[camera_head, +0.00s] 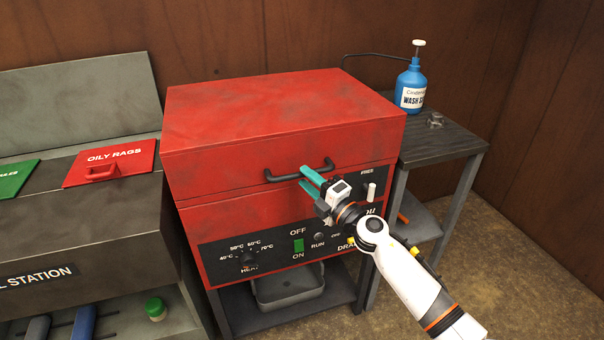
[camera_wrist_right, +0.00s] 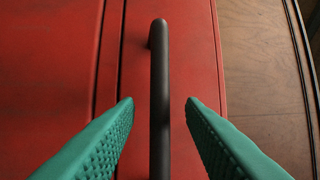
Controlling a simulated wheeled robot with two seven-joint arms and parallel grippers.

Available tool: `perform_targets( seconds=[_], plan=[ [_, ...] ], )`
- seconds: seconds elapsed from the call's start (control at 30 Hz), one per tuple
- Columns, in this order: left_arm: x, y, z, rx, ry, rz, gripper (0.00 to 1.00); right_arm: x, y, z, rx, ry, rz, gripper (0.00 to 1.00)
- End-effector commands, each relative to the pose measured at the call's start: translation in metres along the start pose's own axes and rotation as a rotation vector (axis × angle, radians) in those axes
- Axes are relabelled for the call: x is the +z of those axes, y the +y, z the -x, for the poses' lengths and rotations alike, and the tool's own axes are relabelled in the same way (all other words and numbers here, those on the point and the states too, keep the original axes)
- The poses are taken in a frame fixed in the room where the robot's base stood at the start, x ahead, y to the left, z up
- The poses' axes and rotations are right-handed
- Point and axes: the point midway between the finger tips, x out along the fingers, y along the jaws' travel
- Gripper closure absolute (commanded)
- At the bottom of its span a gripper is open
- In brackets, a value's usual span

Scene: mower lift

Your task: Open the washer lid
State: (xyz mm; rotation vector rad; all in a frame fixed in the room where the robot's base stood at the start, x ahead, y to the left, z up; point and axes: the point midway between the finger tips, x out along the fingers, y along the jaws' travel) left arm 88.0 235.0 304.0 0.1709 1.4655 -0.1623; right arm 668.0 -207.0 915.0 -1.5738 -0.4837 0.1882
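The red washer (camera_head: 290,160) stands in the middle of the head view with its lid (camera_head: 270,115) down. A dark bar handle (camera_head: 300,174) runs across the front of the lid. My right gripper (camera_head: 311,182) is at the right part of this handle. In the right wrist view its two green fingers (camera_wrist_right: 158,105) are apart, one on each side of the handle (camera_wrist_right: 160,90). A gap shows between each finger and the bar. My left gripper is not in view.
A dark side table (camera_head: 440,143) at the right holds a blue wash bottle (camera_head: 411,85) and a small metal part (camera_head: 435,120). At the left is a grey station with a red oily rags lid (camera_head: 110,162). A grey tray (camera_head: 288,286) sits under the washer.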

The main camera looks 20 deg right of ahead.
Motion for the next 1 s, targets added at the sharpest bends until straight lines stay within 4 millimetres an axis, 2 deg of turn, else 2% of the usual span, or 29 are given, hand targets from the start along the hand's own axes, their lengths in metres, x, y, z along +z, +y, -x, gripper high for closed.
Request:
perform_targets(
  seconds=[0.03,0.2,0.53,0.57,0.77,1.0],
  plan=[
    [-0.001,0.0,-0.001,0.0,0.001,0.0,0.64,0.0,0.0,-0.009,-0.002,0.001,-0.001,0.64],
    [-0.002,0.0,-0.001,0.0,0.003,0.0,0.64,-0.001,0.0,-0.024,-0.001,0.002,-0.002,0.64],
    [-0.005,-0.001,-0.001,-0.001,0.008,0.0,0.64,0.0,0.001,-0.028,0.0,0.001,-0.001,0.64],
    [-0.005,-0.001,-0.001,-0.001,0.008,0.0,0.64,0.0,0.001,-0.028,0.0,0.001,-0.001,0.66],
    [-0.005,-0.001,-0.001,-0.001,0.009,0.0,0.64,0.0,0.001,-0.028,0.0,0.001,-0.002,0.98],
    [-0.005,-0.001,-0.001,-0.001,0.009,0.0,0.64,0.0,0.001,-0.028,0.001,0.001,-0.002,1.0]
  ],
)
